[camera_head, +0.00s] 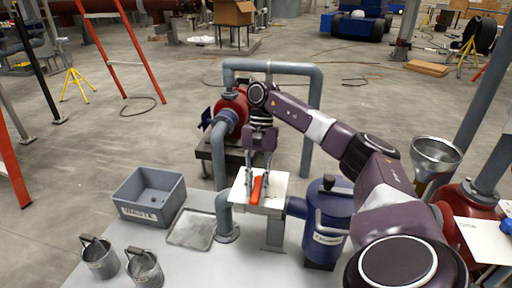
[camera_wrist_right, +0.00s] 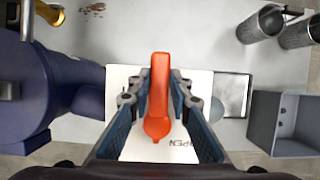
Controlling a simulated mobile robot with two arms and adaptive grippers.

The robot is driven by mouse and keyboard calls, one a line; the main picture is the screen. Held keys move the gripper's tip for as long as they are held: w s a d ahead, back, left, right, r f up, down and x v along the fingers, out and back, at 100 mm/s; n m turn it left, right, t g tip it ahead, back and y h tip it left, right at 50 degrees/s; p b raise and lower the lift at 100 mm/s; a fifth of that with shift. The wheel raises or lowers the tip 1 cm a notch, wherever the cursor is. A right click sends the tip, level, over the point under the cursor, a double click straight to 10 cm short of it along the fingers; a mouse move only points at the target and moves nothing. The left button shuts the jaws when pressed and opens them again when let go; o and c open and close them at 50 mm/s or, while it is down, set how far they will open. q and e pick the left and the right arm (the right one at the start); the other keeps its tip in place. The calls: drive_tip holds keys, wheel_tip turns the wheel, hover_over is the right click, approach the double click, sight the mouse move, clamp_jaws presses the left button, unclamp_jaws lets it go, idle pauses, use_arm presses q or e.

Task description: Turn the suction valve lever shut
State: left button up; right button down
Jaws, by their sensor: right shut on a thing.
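The orange-red suction valve lever (camera_head: 256,191) lies over a white plate (camera_head: 279,187) at the middle of the head view, pointing roughly toward and away from me. In the right wrist view the lever (camera_wrist_right: 159,95) runs up and down the picture over the white plate (camera_wrist_right: 135,150), where part of the word "OPEN" shows. My right gripper (camera_head: 257,194) reaches down from above and is shut on the lever, one finger on each side. Its fingers also flank the lever in the right wrist view (camera_wrist_right: 160,82). The valve body under the plate is mostly hidden. My left gripper is out of view.
A blue canister (camera_head: 327,222) stands right of the plate. A grey pipe (camera_head: 222,170) rises at its left, with a red pump (camera_head: 232,108) behind. A grey bin (camera_head: 150,196), a mesh tray (camera_head: 192,230) and two metal cups (camera_head: 100,260) stand on the left.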

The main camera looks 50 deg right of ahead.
sight(260, 180)
drive_tip(key=c, duration=1.8)
unclamp_jaws()
drive_tip(key=shift+d, duration=0.1)
drive_tip(key=shift+o, duration=0.2)
drive_tip(key=v, duration=1.2)
drive_tip(key=shift+r, duration=0.1)
drive_tip(key=shift+s, duration=0.1)
